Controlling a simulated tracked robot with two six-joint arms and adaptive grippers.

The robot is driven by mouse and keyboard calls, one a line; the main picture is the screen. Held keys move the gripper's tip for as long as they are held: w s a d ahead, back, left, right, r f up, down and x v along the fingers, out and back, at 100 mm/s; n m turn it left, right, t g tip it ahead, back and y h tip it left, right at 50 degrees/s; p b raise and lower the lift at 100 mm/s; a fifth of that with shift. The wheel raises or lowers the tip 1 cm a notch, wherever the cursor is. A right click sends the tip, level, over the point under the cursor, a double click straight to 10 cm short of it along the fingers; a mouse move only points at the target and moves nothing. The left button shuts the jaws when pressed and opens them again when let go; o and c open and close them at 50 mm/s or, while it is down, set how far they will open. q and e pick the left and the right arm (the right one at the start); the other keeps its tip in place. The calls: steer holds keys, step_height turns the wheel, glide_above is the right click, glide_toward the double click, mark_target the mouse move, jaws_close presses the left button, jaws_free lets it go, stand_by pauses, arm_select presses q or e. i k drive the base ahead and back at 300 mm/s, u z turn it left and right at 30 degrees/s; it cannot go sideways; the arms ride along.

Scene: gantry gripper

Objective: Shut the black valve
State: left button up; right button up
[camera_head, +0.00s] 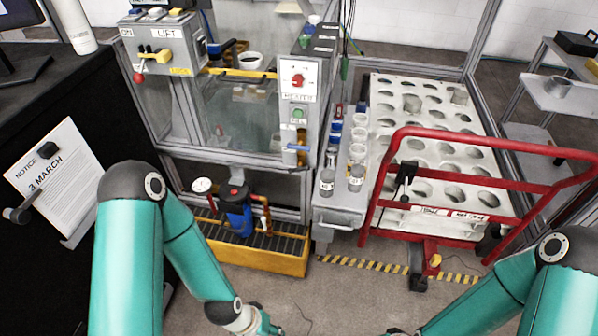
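No part in view is clearly recognizable as the black valve. A black lever-like part (405,178) stands upright at the left side of the red frame. A blue canister with a dark top (237,208) and orange pipes stands on the yellow tray (285,263) below the gantry; any valve on it is too small to make out. My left gripper (265,324) is at the bottom edge, cut off, in front of the yellow tray and away from these parts. Only a sliver of my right gripper (398,332) shows at the bottom edge. Neither gripper's fingers can be read.
A control box marked LIFT (162,48) and a heater panel (298,85) are on the gantry. A white rack with round holes (425,150) stands behind the red tube frame (480,145). A notice board (55,175) is at left. The floor in front is mostly clear.

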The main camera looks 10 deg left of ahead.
mark_target(306, 167)
steer(key=k, duration=1.05)
steer(key=z, duration=0.45)
steer(key=i, duration=1.45)
steer(key=u, duration=0.5)
